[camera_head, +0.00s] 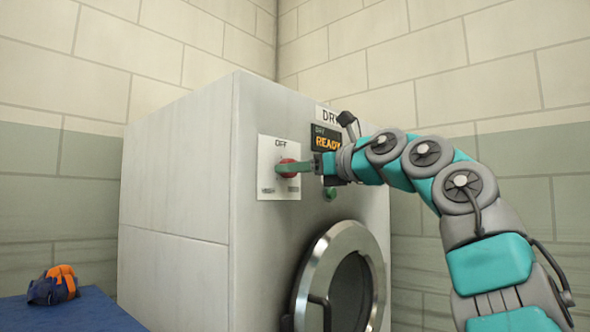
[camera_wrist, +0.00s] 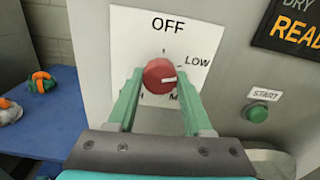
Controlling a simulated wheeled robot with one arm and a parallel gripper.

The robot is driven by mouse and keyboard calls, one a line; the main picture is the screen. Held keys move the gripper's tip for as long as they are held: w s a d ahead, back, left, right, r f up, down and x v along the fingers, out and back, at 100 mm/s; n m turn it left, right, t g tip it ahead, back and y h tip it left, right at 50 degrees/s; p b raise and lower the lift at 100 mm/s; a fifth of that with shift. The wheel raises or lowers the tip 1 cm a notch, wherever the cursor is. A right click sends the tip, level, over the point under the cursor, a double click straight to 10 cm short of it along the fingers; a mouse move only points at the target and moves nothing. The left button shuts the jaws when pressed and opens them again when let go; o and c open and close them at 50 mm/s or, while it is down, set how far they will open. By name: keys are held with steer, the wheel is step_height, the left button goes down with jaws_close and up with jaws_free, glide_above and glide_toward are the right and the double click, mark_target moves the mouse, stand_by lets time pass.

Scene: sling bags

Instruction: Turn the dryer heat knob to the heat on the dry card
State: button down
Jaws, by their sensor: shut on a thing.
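The red heat knob (camera_wrist: 160,77) sits on a white dial plate (camera_wrist: 185,25) on the dryer front. Its white mark points right, between the LOW label and a label starting with M; OFF is at the top. A label at lower left is mostly hidden by a finger. My gripper (camera_wrist: 160,82) is shut on the knob, with a green finger on each side. In the head view the knob (camera_head: 288,168) is partly covered by my gripper (camera_head: 285,169) on the dryer (camera_head: 180,180). I see no dry card in either view.
A dark display (camera_head: 326,139) reads READY in orange. A green START button (camera_wrist: 257,113) is right of the dial, below the display. The round dryer door (camera_head: 300,290) is lower down. A blue table (camera_head: 80,312) at left holds a blue and orange bag (camera_head: 62,280).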

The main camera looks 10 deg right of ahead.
stand_by(0.4)
steer(key=shift+c, duration=1.5)
jaws_free()
steer(key=shift+s+d, duration=0.1)
steer(key=b+v, duration=0.2)
steer(key=v, duration=0.5)
steer(key=shift+s+b, duration=0.2)
steer(key=shift+b, duration=0.15)
steer(key=shift+d, duration=0.15)
